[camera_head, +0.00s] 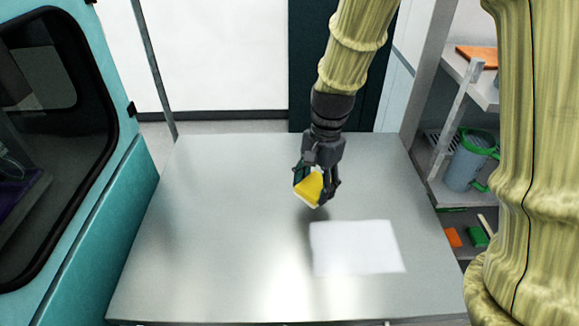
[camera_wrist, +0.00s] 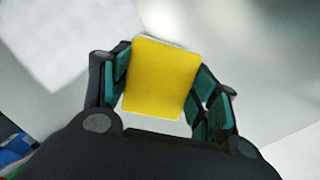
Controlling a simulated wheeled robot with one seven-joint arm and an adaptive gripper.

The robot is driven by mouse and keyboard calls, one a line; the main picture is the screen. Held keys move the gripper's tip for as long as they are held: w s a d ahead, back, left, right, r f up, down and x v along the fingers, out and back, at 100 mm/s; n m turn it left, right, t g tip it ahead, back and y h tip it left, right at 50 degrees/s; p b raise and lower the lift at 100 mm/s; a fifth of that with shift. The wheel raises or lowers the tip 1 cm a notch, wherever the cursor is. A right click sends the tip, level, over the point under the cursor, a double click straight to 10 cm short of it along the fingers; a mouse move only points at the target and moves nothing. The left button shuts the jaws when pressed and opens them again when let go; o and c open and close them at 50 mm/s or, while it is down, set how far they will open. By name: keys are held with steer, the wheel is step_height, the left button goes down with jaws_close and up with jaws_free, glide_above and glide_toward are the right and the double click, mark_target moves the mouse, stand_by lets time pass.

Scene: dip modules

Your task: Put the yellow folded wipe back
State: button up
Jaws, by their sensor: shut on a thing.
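The yellow folded wipe (camera_head: 309,188) is held in my gripper (camera_head: 316,190), above the grey table. In the wrist view the wipe (camera_wrist: 161,78) is a flat yellow block with a pale edge, between the green-padded fingers of my gripper (camera_wrist: 160,90). The fingers press on its left and right sides. In the head view it looks tilted and clear of the table top. A white sheet (camera_head: 355,247) lies flat on the table, nearer than the gripper and to its right.
The table (camera_head: 215,225) is otherwise bare. A teal cabinet with a dark window (camera_head: 50,120) stands at the left. At the right a shelf unit (camera_head: 440,120) holds an orange item (camera_head: 478,55), a grey-blue jug with a green handle (camera_head: 465,165), and small orange (camera_head: 453,237) and green (camera_head: 477,237) blocks lower down.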

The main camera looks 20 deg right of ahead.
steer(key=p, duration=0.4)
glide_above(288, 181)
steer(key=shift+w+d+f, duration=0.1)
steer(key=shift+d+f, duration=0.1)
steer(key=shift+f, duration=0.35)
steer(key=shift+f+p, duration=0.65)
steer(key=shift+f, duration=1.15)
steer(key=shift+f, duration=0.15)
steer(key=o, duration=0.9)
steer(key=shift+w+d+r+b, duration=0.2)
steer(key=shift+r+b, duration=0.5)
steer(key=shift+r, duration=1.35)
steer(key=shift+w+d+r+b, duration=0.15)
steer(key=shift+d+r+b, duration=0.35)
steer(key=shift+r, duration=1.5)
steer(key=shift+w+d+r+b, duration=0.15)
steer(key=shift+r+b, duration=0.7)
steer(key=shift+r, duration=1.2)
